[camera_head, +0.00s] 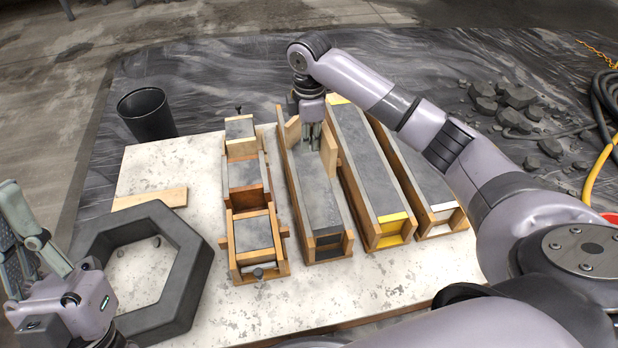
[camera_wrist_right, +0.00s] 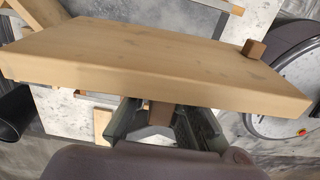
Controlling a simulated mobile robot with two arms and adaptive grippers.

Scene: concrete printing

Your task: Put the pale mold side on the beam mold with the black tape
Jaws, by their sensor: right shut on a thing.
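The beam mold with the black tape (camera_head: 322,205) is the leftmost of the long wooden molds, with a dark band at its near end. My right gripper (camera_head: 312,140) is over its far part, shut on the pale mold side (camera_head: 328,152). In the right wrist view, the pale mold side (camera_wrist_right: 150,60) is a broad pale board across the picture, with a small brown block on it. My fingers (camera_wrist_right: 160,125) grip a brown block at its lower edge. Whether the board touches the mold cannot be told. My left gripper (camera_head: 35,255) is open and empty at lower left.
A beam mold with yellow tape (camera_head: 393,228) and one with white tape (camera_head: 443,214) stand to the right. A smaller wooden mold (camera_head: 233,245), a dark hexagonal ring (camera_head: 190,245) and a loose pale board (camera_head: 150,199) are to the left. A black bucket (camera_head: 147,115) stands behind the table.

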